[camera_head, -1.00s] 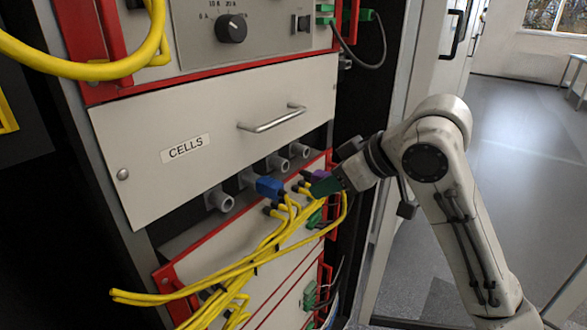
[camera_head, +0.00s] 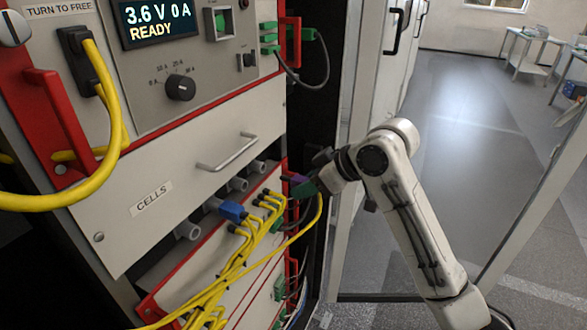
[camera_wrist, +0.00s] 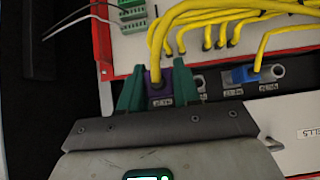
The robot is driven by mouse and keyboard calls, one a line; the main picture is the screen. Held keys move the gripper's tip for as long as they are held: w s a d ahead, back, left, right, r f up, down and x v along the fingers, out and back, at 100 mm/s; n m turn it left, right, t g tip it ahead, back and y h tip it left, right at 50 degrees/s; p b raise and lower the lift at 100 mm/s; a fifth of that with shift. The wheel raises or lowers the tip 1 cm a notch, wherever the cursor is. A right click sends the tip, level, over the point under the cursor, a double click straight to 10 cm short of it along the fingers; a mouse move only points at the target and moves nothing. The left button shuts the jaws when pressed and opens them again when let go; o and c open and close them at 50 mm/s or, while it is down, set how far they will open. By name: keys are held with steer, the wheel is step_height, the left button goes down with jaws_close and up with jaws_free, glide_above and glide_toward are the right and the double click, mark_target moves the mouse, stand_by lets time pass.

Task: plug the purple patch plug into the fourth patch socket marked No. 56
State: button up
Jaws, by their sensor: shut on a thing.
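The purple patch plug (camera_wrist: 157,84) sits between the two green fingers of my gripper (camera_wrist: 156,88), which is shut on it. A yellow cable runs from it. In the head view the purple plug (camera_head: 298,179) is small and partly covered by my gripper (camera_head: 306,187). It is to the right of the far grey socket (camera_head: 258,166), with an apparent gap between them. The row of grey sockets lies below the CELLS panel; a blue plug (camera_head: 232,211) is in the second. In the wrist view a label (camera_wrist: 159,103) shows below the purple plug; its number is too small to read.
Yellow cables (camera_head: 238,262) with dark ends hang close to my gripper. In the wrist view a grey socket (camera_wrist: 198,83) lies between the purple and blue plugs. The CELLS panel (camera_head: 185,185) has a bar handle (camera_head: 228,152). Open floor (camera_head: 460,130) lies to the right.

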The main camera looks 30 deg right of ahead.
steer(key=w, duration=0.1)
steer(key=w+a, duration=0.1)
steer(key=w, duration=0.1)
steer(key=w+p, duration=0.1)
steer(key=shift+w+a+f, duration=0.2)
steer(key=shift+w+f, duration=0.05)
steer(key=shift+w, duration=0.1)
stand_by(0.7)
steer(key=shift+r+p, duration=0.1)
steer(key=shift+p, duration=0.7)
stand_by(1.4)
steer(key=shift+w+a, duration=0.55)
steer(key=shift+w, duration=0.25)
steer(key=shift+w+a, duration=0.55)
steer(key=shift+w, duration=0.2)
stand_by(2.8)
